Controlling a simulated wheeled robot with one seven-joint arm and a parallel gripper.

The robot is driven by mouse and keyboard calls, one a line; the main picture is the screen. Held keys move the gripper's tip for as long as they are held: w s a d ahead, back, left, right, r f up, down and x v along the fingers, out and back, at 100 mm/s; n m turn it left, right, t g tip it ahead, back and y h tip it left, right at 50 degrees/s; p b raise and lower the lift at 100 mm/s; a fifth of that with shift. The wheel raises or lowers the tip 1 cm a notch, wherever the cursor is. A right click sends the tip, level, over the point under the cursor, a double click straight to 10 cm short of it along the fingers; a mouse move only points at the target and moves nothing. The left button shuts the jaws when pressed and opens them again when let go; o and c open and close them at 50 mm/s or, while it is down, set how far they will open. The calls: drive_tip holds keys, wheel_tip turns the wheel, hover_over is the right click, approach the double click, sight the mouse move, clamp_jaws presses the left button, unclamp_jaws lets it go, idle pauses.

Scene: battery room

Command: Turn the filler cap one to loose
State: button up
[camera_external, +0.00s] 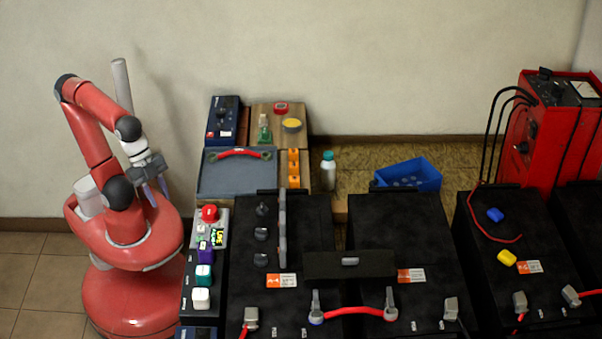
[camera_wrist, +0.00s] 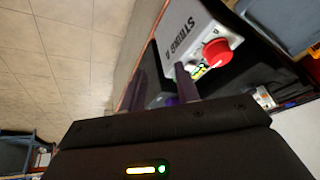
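Three black filler caps stand in a row on the left black battery (camera_external: 305,225): a far one (camera_external: 262,209), a middle one (camera_external: 261,233) and a near one (camera_external: 260,259). I cannot tell which is cap one. My gripper (camera_external: 158,190) hangs over my red base, left of the battery and well apart from the caps. In the wrist view its two fingers (camera_wrist: 163,90) stand apart with nothing between them. No filler cap can be made out in the wrist view.
A grey box with a red button (camera_external: 209,213) stands between my base and the battery; it also shows in the wrist view (camera_wrist: 190,32). An upright grey plate (camera_external: 283,230) stands right of the caps. A red cable (camera_external: 352,311) joins two terminals in front.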

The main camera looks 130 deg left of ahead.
drive_tip(key=w+a+r+m+g, duration=0.1)
drive_tip(key=w+a+r+m, duration=0.15)
drive_tip(key=w+r, duration=0.35)
drive_tip(key=r+m+g, duration=0.1)
drive_tip(key=m+g, duration=0.3)
drive_tip(key=m, duration=0.1)
hover_over(262, 205)
drive_tip(key=shift+d+r+h, duration=0.1)
drive_tip(key=shift+r+h, duration=0.05)
drive_tip(key=shift+h, duration=0.15)
drive_tip(key=shift+f+b, duration=0.2)
drive_tip(key=shift+b, duration=0.1)
wheel_tip(262, 205, down, 7)
drive_tip(key=shift+f+b, duration=0.15)
drive_tip(key=shift+b, duration=0.8)
clamp_jaws()
